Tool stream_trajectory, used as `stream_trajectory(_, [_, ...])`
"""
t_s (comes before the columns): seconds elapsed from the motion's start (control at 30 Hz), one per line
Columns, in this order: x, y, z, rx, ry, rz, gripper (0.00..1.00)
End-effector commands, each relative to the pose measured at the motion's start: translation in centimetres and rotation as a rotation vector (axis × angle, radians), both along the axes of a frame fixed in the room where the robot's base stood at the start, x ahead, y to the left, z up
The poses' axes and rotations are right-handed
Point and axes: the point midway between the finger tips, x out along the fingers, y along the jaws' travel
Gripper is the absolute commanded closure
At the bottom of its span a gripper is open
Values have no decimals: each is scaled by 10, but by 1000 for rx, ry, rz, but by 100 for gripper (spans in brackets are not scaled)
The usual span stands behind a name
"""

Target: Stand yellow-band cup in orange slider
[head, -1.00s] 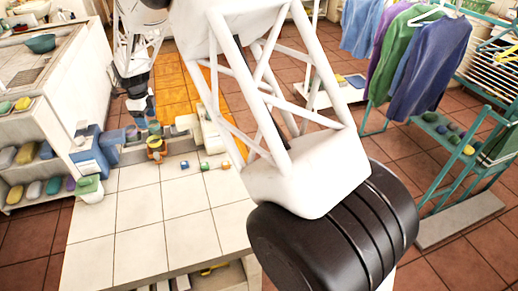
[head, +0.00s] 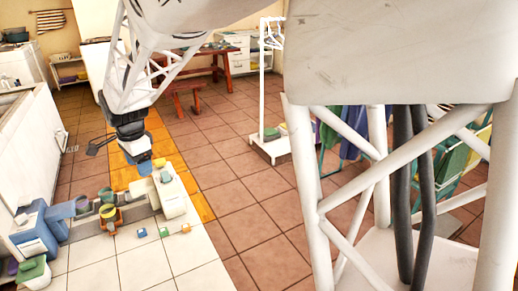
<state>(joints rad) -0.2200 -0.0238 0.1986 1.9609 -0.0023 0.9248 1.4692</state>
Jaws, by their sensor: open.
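The orange slider (head: 108,222) is small, on the left of the white tiled top in the head view. A cup with a yellowish-green top (head: 107,210) shows at it; I cannot tell whether it stands in or behind it. Another small cup (head: 106,195) is just beyond, and one with a yellowish patch (head: 82,203) is to the left. Which one has the yellow band is too small to tell. My gripper (head: 143,166) is open, above and to the right of the slider, apart from it; its fingers are small and partly hidden by the wrist.
Blue boxes (head: 38,228) and a green-lidded white tub (head: 30,270) stand at the left. A white block (head: 172,198) stands right of the slider. My arm covers much of the right. The front tiles are clear.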

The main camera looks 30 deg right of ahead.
Motion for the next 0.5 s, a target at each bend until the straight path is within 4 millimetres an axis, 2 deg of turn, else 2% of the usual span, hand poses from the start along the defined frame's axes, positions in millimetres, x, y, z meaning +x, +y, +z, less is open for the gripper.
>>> stream_trajectory(0.03, [-14, -9, 12, -1, -15, 38, 36])
stream_trajectory(0.2, [-55, -35, 28, -15, -36, 185, 36])
stream_trajectory(0.5, [-131, -75, 45, -50, -68, 445, 36])
